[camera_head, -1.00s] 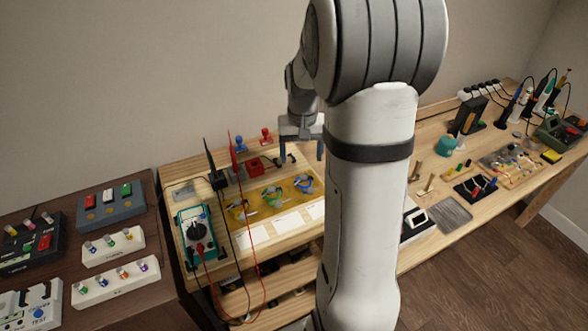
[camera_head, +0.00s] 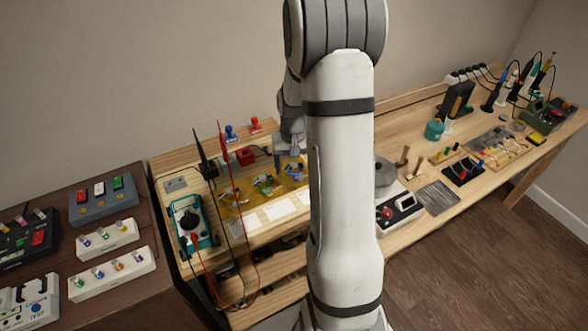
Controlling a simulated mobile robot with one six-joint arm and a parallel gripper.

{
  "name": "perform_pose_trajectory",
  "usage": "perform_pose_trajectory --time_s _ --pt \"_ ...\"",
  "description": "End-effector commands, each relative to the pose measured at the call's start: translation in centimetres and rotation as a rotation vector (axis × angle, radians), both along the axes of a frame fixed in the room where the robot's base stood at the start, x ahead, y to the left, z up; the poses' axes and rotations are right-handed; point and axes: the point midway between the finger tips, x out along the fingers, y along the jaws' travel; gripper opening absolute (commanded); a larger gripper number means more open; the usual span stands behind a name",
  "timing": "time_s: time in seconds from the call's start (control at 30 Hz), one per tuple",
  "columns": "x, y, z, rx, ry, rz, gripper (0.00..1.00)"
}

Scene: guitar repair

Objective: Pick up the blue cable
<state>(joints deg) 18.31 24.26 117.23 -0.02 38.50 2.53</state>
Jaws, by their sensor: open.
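The blue cable (camera_head: 292,171) is a small coil in the right part of a yellow tray (camera_head: 250,203) on the wooden bench. A green coil (camera_head: 264,184) lies in the middle of the tray, and a yellowish coil (camera_head: 234,199) at its left. My gripper (camera_head: 288,165) points down and is open, at the blue cable in the picture. One finger shows left of the cable; the other side is close to my arm and partly hidden. I cannot tell how high the fingertips are above the cable.
A teal multimeter (camera_head: 188,222) with red and black leads stands left of the tray. A red box (camera_head: 246,155) and white cards (camera_head: 279,208) are near the tray. A dark side table (camera_head: 130,301) holds several devices. My arm hides the bench's middle.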

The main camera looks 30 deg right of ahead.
Motion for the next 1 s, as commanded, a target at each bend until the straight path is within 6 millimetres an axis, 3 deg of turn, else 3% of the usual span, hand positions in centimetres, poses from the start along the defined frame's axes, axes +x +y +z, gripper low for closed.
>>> perform_pose_trajectory --time_s 0.07,0.63,0.87,1.0 --pt "0.0 0.0 0.0 0.000 0.000 0.001 0.72" --pt "0.0 0.1 0.0 0.000 0.000 0.002 0.26" --pt "0.1 0.1 0.1 0.000 -0.001 0.003 0.25" --pt "0.1 0.1 1.4 -0.001 -0.003 0.003 0.25"
